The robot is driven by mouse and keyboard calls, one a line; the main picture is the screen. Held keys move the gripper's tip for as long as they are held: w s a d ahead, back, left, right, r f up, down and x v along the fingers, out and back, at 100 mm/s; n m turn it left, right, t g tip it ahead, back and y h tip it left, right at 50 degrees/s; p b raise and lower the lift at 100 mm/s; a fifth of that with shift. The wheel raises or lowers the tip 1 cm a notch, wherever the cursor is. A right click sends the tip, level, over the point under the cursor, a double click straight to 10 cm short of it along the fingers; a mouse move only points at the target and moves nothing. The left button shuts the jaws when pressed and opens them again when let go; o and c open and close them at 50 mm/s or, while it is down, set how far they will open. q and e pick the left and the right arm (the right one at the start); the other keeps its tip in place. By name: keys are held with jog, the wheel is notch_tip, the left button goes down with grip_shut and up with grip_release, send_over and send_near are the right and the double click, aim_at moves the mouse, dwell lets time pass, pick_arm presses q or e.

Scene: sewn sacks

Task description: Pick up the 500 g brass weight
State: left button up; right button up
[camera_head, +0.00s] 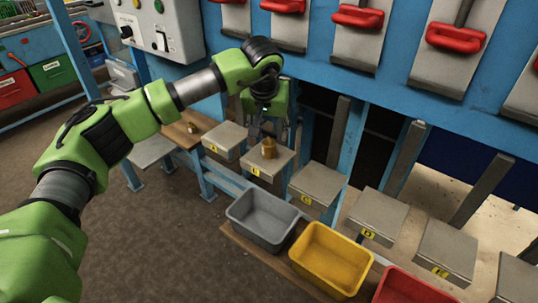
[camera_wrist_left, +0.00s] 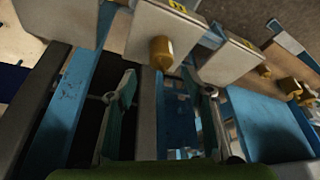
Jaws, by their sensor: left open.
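A brass weight (camera_head: 269,148) stands upright on a grey plate (camera_head: 283,160) with a yellow label. In the left wrist view this brass weight (camera_wrist_left: 161,52) shows on its plate, just beyond the fingers. I cannot read a mass on it. My left gripper (camera_head: 268,128) is open and points down, just behind and above the weight. Its two fingers are apart with nothing between them in the left wrist view (camera_wrist_left: 168,92). Smaller brass weights (camera_head: 192,128) stand on a wooden board to the left; some also show in the left wrist view (camera_wrist_left: 290,88). My right gripper is not in view.
Labelled grey plates (camera_head: 317,184) run in a row along the blue frame (camera_head: 355,150), with posts behind them. Grey (camera_head: 263,219), yellow (camera_head: 331,258) and red (camera_head: 407,290) bins stand in front. Red-handled clamps (camera_head: 357,17) hang above. The floor at left is clear.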

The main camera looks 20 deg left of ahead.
aim_at(269, 143)
pick_arm(q)
jog(key=b+x, duration=0.1)
jog(key=x, duration=0.1)
jog(key=b+x, duration=0.1)
jog(key=x, duration=0.1)
jog(key=b+x, duration=0.1)
jog(key=x, duration=0.1)
jog(key=shift+s+a+f, duration=0.15)
jog(key=shift+s+f, duration=0.1)
jog(key=shift+f, duration=0.05)
jog(key=shift+w+f+b, duration=0.1)
jog(key=shift+b, duration=0.2)
grip_shut()
